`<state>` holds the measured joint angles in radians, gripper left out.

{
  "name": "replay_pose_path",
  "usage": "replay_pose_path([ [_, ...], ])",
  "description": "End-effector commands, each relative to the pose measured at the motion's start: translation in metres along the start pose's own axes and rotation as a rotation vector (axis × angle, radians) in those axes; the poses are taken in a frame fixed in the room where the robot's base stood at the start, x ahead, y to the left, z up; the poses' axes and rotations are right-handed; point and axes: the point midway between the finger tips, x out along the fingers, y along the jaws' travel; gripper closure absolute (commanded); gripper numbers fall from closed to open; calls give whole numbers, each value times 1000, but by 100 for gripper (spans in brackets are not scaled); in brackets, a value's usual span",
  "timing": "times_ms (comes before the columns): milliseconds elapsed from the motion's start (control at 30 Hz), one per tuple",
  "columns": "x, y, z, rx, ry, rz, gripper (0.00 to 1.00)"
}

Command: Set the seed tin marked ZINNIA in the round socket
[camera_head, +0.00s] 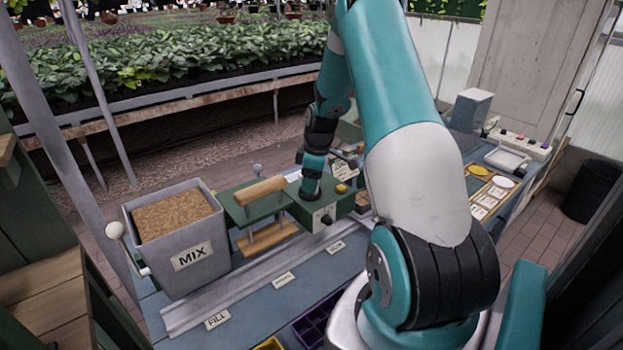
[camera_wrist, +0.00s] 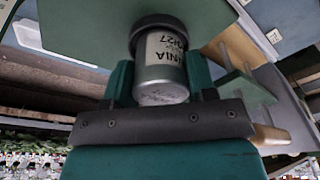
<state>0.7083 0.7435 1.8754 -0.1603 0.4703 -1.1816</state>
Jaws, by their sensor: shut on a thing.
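A silver tin (camera_wrist: 160,70) with a pale label is between the fingers of my gripper (camera_wrist: 158,82) in the wrist view. Only part of its lettering shows, ending in "NIA", and the label appears upside down. My gripper is shut on the tin. The tin's far end meets a dark round ring (camera_wrist: 158,22) on a green surface (camera_wrist: 85,25). I cannot tell whether this ring is the socket or how deep the tin sits in it. In the head view my wrist is over a green machine (camera_head: 305,212), and the tin cannot be made out.
A grey MIX bin (camera_head: 190,258) of brown soil stands left of the machine. A wooden handle (camera_head: 260,190) sits beside my wrist. A metal rail (camera_head: 250,295) runs along the bench front. A tray with yellow and white discs (camera_head: 480,170) lies at right.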

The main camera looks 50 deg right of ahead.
Motion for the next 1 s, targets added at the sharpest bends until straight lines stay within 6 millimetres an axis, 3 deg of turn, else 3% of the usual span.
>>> replay_pose_path([
  [733,8,0,1,0,0,0,72],
  [767,8,0,1,0,0,0,42],
  [867,8,0,1,0,0,0,19],
  [1000,8,0,1,0,0,0,19],
])
